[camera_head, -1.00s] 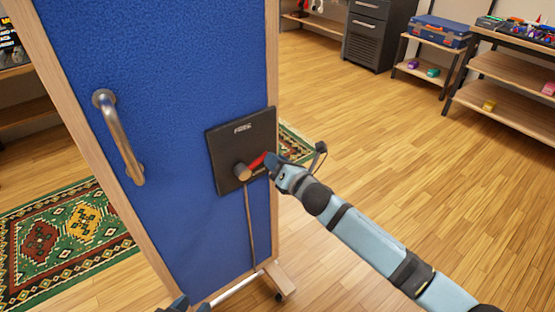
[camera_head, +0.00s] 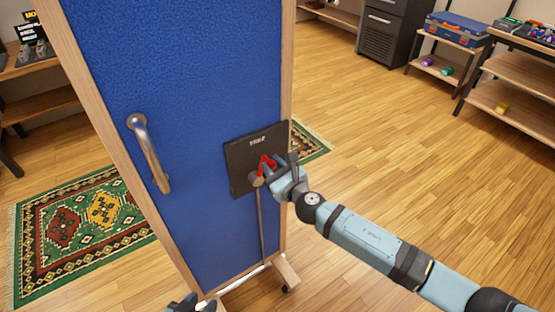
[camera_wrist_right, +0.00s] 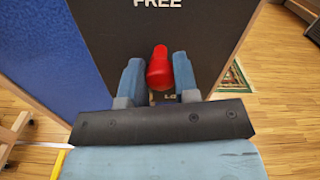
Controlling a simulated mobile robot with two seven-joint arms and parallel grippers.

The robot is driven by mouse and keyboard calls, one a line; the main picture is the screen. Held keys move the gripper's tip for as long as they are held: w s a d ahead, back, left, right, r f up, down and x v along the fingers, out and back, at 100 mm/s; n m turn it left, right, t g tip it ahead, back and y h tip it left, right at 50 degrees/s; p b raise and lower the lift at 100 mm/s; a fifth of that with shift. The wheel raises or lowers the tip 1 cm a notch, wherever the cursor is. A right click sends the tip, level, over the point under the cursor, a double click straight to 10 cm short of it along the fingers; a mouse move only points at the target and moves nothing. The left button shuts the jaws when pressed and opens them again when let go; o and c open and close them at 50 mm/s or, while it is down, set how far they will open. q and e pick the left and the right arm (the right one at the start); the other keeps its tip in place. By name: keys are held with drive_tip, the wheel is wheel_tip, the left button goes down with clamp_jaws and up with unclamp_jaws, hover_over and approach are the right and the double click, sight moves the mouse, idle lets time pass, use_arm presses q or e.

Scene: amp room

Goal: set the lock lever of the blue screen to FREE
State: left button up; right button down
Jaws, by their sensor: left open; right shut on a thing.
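The blue screen (camera_head: 190,110) stands upright in a wooden frame. A black lock plate (camera_head: 242,150) is on its right side, with FREE lettered at the top. The red lock lever (camera_head: 267,163) comes off a round hub (camera_head: 256,179) and now points upward. In the right wrist view the red lever (camera_wrist_right: 159,68) stands between the blue fingers, below the word FREE. My right gripper (camera_head: 270,170) is shut on the lever. The lower lettering is mostly hidden. My left gripper (camera_head: 190,304) is at the bottom edge, only partly in view and away from the screen.
A metal handle (camera_head: 149,153) is on the screen's left side. The screen stands on a foot with casters (camera_head: 285,272). A patterned rug (camera_head: 85,222) lies behind it. Shelves (camera_head: 520,70) stand at the back right. The wooden floor at right is clear.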

use_arm(q)
drive_tip(key=shift+r+p, duration=0.25)
drive_tip(key=shift+p, duration=0.2)
use_arm(e)
drive_tip(key=shift+s+a+r+n, duration=0.15)
drive_tip(key=shift+s+a+n, duration=0.15)
drive_tip(key=shift+n, duration=0.3)
drive_tip(key=shift+a, duration=0.1)
drive_tip(key=c, duration=0.9)
unclamp_jaws()
drive_tip(key=shift+o, duration=0.2)
use_arm(q)
drive_tip(key=shift+r+p, duration=0.25)
drive_tip(key=shift+p, duration=0.45)
use_arm(e)
drive_tip(key=v, duration=1.3)
drive_tip(key=shift+s+d, duration=0.25)
drive_tip(key=shift+s, duration=0.1)
